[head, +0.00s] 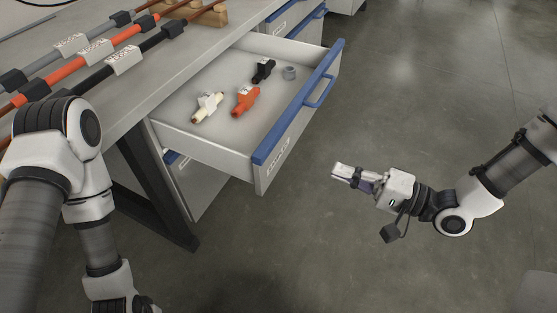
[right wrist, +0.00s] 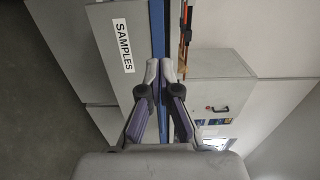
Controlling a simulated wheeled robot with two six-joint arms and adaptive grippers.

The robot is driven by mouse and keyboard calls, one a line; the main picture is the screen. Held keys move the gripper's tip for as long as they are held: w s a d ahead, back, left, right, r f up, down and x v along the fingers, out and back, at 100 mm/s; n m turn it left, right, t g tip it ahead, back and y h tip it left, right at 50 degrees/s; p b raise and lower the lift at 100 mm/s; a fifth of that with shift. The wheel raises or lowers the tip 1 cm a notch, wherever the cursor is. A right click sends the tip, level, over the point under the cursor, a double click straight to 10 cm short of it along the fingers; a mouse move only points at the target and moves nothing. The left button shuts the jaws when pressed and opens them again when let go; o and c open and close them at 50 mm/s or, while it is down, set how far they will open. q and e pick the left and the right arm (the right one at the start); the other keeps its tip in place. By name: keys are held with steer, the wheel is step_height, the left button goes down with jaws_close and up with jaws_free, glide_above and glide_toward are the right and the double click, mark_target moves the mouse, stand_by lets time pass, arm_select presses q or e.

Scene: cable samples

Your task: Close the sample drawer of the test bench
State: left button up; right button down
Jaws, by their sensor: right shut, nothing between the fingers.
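The sample drawer (head: 215,135) of the test bench is pulled well out in the head view. Its front has a blue top edge, a blue handle (head: 320,92) and a label.
The bench top (head: 150,85) carries grey, orange and black cables with white labels and a wooden block (head: 207,14). Other blue-edged drawers are behind the open one. A dark bench leg (head: 155,190) stands below. The floor (head: 430,90) around my right gripper is clear.

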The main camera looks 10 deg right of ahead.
mark_target(269, 146)
steer(key=b+x, duration=0.4)
steer(key=x, duration=0.8)
steer(key=shift+a+f, duration=0.1)
steer(key=shift+a, duration=0.15)
steer(key=shift+w+a, duration=0.35)
steer(key=shift+a, duration=0.1)
steer(key=shift+w, duration=0.1)
